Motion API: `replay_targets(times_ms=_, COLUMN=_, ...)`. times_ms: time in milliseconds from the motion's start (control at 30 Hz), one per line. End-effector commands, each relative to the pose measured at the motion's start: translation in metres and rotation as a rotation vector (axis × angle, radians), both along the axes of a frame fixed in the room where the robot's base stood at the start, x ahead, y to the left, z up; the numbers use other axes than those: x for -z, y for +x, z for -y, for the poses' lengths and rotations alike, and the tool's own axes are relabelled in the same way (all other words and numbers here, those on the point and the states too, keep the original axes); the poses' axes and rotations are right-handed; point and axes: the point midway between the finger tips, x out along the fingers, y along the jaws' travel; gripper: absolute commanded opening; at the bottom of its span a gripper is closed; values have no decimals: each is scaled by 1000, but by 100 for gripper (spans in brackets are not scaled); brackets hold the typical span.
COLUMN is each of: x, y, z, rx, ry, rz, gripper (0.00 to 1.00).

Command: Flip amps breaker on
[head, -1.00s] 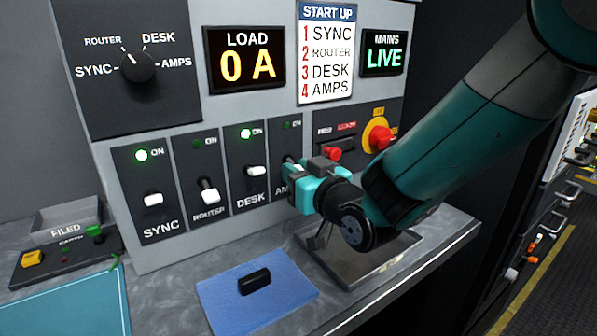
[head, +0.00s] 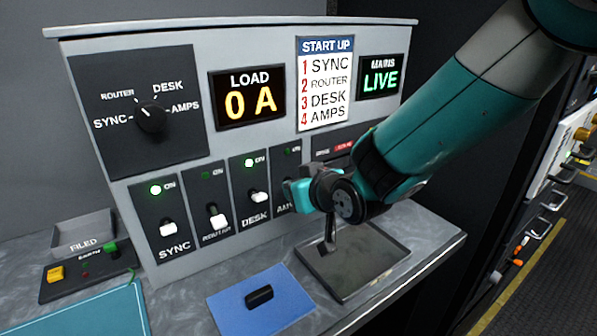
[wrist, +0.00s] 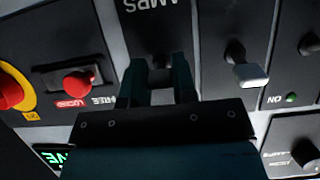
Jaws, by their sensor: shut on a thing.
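The amps breaker panel (head: 286,165) is the rightmost of the row of breakers on the grey console; its lamp (head: 289,151) is dark. My gripper (head: 290,191) is at this panel and covers its lever and part of its label in the head view. In the wrist view my gripper (wrist: 160,80) points at the panel below the inverted AMPS label (wrist: 157,5). Its fingers are shut on the amps lever (wrist: 160,62), which is mostly hidden between them; its position is hard to tell.
The sync (head: 168,229) and desk (head: 258,196) breakers have lit green lamps. The router breaker (head: 217,221) has a dark lamp. The load display (head: 248,97) reads 0 A and the mains display (head: 380,80) LIVE. A red knob (wrist: 78,84) sits beside the amps panel. A metal tray (head: 375,265) lies below my arm.

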Motion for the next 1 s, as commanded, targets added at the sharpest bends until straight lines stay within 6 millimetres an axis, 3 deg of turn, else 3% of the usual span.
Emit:
replay_targets(times_ms=33, x=-9, y=1, z=0, rx=0, ry=-17, rz=-26, gripper=2)
replay_targets(times_ms=400, x=-11, y=2, z=-1, rx=0, ry=-115, rz=-167, gripper=2)
replay_targets(times_ms=967, x=-9, y=2, z=-1, rx=0, ry=-131, rz=-194, gripper=2)
replay_targets(times_ms=1000, x=-9, y=2, z=-1, rx=0, ry=-131, rz=-194, gripper=32)
